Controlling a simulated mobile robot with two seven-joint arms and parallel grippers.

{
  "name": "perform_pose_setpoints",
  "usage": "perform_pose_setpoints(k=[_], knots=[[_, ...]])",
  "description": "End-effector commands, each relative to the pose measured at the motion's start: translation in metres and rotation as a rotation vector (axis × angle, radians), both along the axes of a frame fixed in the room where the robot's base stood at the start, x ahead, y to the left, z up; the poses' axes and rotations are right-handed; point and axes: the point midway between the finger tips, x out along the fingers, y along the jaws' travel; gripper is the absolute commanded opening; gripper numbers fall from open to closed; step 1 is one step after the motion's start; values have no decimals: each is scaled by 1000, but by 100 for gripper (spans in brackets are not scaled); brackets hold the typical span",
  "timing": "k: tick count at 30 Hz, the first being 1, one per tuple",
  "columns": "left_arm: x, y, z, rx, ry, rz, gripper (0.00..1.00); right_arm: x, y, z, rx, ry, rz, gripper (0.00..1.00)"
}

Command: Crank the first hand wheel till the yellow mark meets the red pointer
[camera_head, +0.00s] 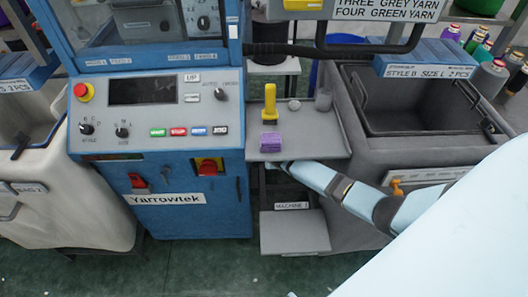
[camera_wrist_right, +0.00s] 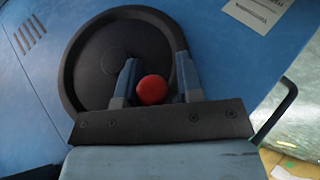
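The black round hand wheel (camera_wrist_right: 122,62) shows in the right wrist view, on a blue machine side. Its red knob (camera_wrist_right: 152,90) sits between the two fingers of my right gripper (camera_wrist_right: 157,80). The fingers are apart; a dark gap shows between the knob and the right-hand finger, while the left-hand finger is close beside it. In the head view my right arm reaches in from the right to the right side of the blue machine (camera_head: 215,222), and its gripper is hidden there. I see no yellow mark or red pointer on the wheel. My left gripper is not in view.
A grey shelf (camera_head: 330,143) beside the machine holds a yellow object (camera_head: 269,103) and a purple block (camera_head: 271,142), just above my right arm. A grey bin (camera_head: 405,100) stands to the right. In the right wrist view, a black bar handle (camera_wrist_right: 283,105) sticks out at right.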

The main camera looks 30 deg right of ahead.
Motion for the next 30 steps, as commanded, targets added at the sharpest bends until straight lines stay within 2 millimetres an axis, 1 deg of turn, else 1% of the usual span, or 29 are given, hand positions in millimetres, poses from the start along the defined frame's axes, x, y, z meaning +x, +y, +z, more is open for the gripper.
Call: perform_pose_setpoints(k=[1, 2, 11, 14, 16, 20, 21, 23, 30], knots=[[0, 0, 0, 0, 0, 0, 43, 0, 0, 0, 0, 1, 0, 45], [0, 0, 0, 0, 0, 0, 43, 0, 0, 0, 0, 1, 0, 50], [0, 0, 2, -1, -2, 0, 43, -1, -1, 2, -1, -1, -1, 50], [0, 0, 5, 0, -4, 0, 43, -6, -1, 6, -2, -1, 0, 50], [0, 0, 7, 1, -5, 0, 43, -14, 0, 12, -2, -1, 1, 50], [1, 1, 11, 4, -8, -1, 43, -36, 1, 28, -2, -1, 1, 50], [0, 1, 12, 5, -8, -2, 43, -44, 1, 34, -2, 0, 1, 50], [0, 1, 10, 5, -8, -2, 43, -60, 3, 29, -1, 3, 1, 50], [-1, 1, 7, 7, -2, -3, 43, -117, 5, 30, -1, 2, 0, 50]])
